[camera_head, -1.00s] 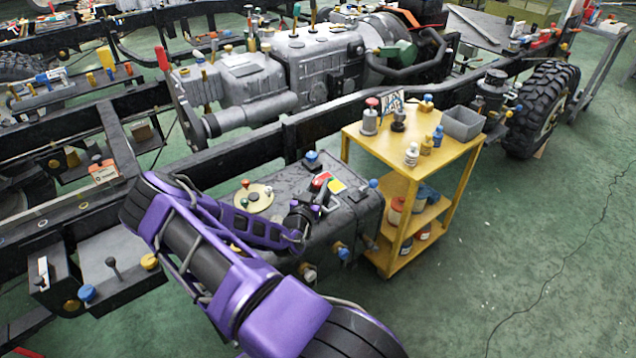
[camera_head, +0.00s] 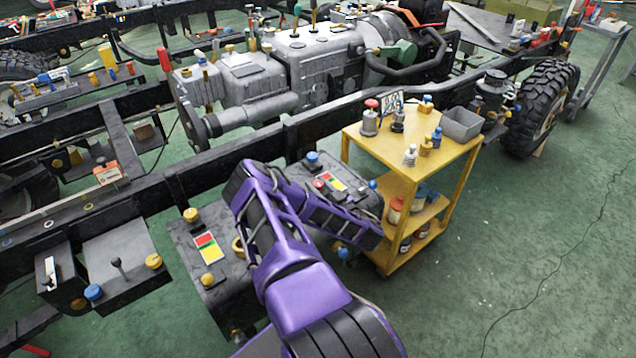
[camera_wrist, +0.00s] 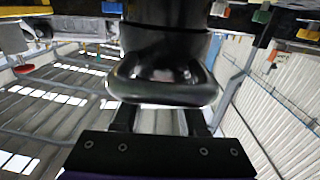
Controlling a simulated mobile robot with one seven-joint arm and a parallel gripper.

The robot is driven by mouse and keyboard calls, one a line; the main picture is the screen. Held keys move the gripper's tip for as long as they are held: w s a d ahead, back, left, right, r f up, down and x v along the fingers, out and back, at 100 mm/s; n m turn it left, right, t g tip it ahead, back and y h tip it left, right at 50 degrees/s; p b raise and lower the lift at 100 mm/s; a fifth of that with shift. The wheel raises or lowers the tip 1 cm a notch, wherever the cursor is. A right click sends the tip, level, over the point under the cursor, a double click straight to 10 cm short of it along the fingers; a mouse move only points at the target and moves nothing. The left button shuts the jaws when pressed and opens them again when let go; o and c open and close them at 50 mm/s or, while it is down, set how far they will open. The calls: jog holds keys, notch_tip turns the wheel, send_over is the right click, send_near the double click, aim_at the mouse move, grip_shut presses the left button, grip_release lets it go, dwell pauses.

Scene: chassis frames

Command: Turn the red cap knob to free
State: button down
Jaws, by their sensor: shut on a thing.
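My gripper (camera_wrist: 160,108) shows in the wrist view, with a dark finger on each side of a glossy black rounded part (camera_wrist: 163,90). It is shut on this part, which hangs below a wider black body. The camera looks up, with the roof behind. In the head view my purple arm folds over the dark box (camera_head: 365,200), and its end is hidden near the box's right side. I cannot tell whether the held part carries a red cap.
A yellow trolley (camera_head: 385,152) with bottles and a grey bin (camera_head: 461,124) stands close to the right of the arm. The black chassis rail (camera_head: 270,142) runs behind. Another dark box part with a yellow knob (camera_head: 190,214) lies left.

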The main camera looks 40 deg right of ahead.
jog(key=n+y+p, duration=0.1)
jog(key=y+p, duration=0.1)
jog(key=y, duration=0.1)
jog(key=shift+r+n+p, duration=0.35)
jog(key=shift+n, duration=0.05)
jog(key=shift+f+n+y+p, duration=0.15)
jog(key=shift+n+y+p, duration=0.35)
jog(key=shift+y+p, duration=0.25)
jog(key=shift+f, duration=0.1)
jog(key=shift+c, duration=2.3)
grip_release()
jog(key=shift+s+f, duration=0.1)
jog(key=shift+s+d, duration=0.1)
jog(key=shift+s, duration=0.1)
jog(key=s+d, duration=0.2)
jog(key=s, duration=1.4)
jog(key=shift+s, duration=0.3)
